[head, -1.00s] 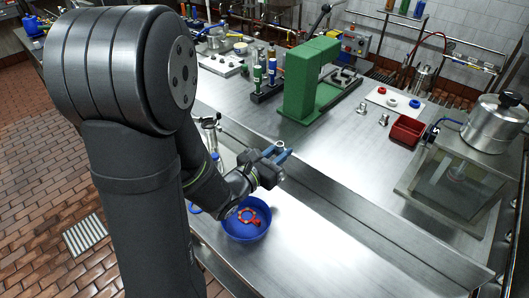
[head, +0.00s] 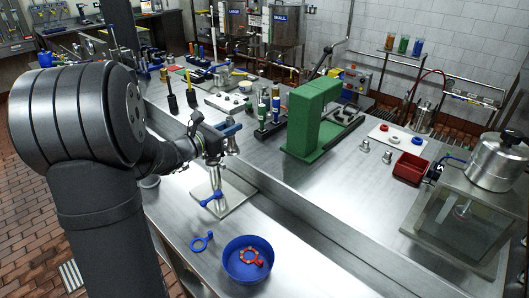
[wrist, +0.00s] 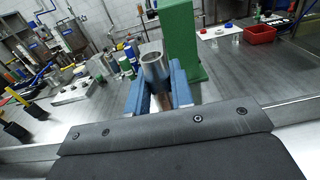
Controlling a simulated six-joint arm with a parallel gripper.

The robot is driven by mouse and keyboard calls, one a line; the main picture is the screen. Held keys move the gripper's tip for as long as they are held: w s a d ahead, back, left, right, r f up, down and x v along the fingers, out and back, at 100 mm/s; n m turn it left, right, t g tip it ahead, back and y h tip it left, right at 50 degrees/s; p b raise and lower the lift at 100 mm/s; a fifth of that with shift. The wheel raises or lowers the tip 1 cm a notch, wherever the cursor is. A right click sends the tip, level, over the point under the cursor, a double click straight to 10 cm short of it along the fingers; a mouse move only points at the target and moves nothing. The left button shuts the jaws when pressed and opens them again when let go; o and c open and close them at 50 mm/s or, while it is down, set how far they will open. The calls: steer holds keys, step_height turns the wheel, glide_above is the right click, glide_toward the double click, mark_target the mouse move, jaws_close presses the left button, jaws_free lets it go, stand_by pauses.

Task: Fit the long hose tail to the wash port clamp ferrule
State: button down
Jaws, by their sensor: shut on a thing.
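My gripper (head: 230,131) is shut on a shiny steel tubular fitting, which I take for the long hose tail (wrist: 155,68). In the wrist view its round open end faces up, between the blue fingers. In the head view the gripper is above and close to a slim vertical steel pipe with a blue handle (head: 211,198), which stands on a pale plate (head: 237,192). I cannot tell if the fitting touches this pipe. The gripper hides the top of the pipe, and I cannot make out the wash port clamp ferrule.
A blue bowl (head: 235,273) with a red clamp (head: 251,257) stands in front, beside a blue ring-ended part (head: 201,242). A tall green press (head: 310,115) stands to the right. Small steel fittings (head: 387,157) and a red bin (head: 410,167) are farther right. The bench between is clear.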

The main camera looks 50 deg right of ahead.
steer(key=w+a+r, duration=0.1)
steer(key=w+a, duration=0.2)
steer(key=w, duration=0.4)
steer(key=shift+r, duration=0.25)
steer(key=shift+f, duration=0.15)
steer(key=shift+f, duration=3.3)
steer(key=c, duration=1.2)
jaws_free()
steer(key=a, duration=1.7)
steer(key=shift+a, duration=0.2)
